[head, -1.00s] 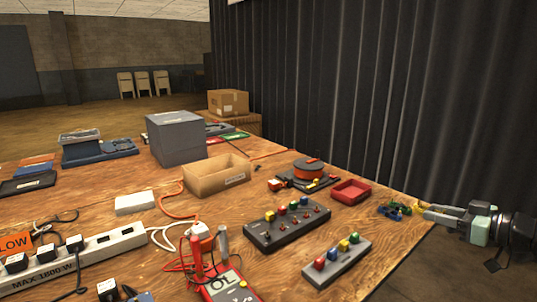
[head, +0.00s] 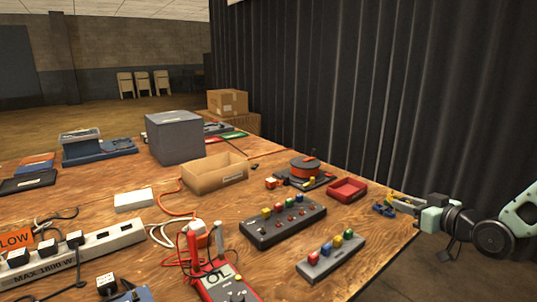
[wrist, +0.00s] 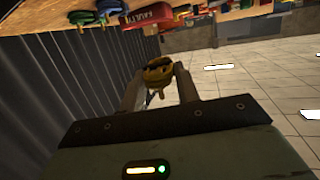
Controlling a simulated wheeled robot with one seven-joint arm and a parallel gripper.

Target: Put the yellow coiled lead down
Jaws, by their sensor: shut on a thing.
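My gripper (head: 402,202) is at the far right corner of the table, its fingers pointing left toward the tabletop. It is shut on the yellow coiled lead (wrist: 158,70), which sits between the fingertips in the wrist view; a little yellow (head: 394,195) shows at the fingertips in the head view. A blue lead (head: 383,209) lies on the table corner just below and left of the fingertips. In the wrist view the blue lead (wrist: 80,17) and a green lead (wrist: 108,5) lie beyond the yellow lead. I cannot tell whether the yellow lead touches anything below.
A red tray (head: 347,195) marked FAULTY stands left of the leads. A cable reel (head: 304,170), a cardboard bin (head: 214,183) and two terminal boxes, one black (head: 283,232) and one grey (head: 331,262), stand further left. A dark curtain (head: 330,90) hangs behind the corner.

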